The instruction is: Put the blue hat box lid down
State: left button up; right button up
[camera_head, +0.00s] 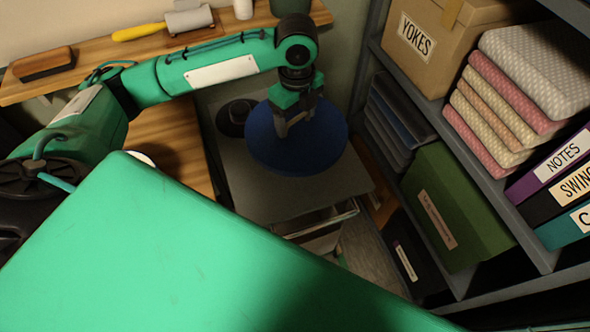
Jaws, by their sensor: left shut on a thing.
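The blue hat box lid (325,138) is a round, dark blue disc over the grey top of a low stand. My left gripper (294,128) points down at the lid's upper middle and is shut on a part of it that the fingers hide. I cannot tell whether the lid touches the grey top or hangs just above it. My right gripper is not in view.
A dark round object (236,117) sits left of the lid on the grey top (255,190). Shelves on the right hold a YOKES box (425,45), folded cloths (500,115), binders and a green box (455,205). A wooden shelf (90,65) holds a brush and a roller.

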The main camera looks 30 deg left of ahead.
pick_arm(q)
jog(key=m, duration=0.3)
jog(key=shift+w+a+m+b, duration=0.25)
jog(key=shift+w+m+b, duration=0.05)
jog(key=shift+w+m, duration=0.1)
jog(key=m, duration=0.3)
jog(key=shift+w+a+m+b, duration=0.2)
jog(key=shift+m+b, duration=0.15)
jog(key=shift+m, duration=0.05)
jog(key=m, duration=0.5)
jog(key=shift+w+a+m+b, duration=0.25)
jog(key=shift+w+m+b, duration=0.05)
jog(key=shift+w+b, duration=0.1)
notch_tip(320, 180, down, 20)
jog(key=p, duration=0.3)
jog(key=shift+r, duration=0.25)
jog(key=shift+f, duration=0.2)
jog(key=shift+f, duration=0.1)
jog(key=o, duration=1)
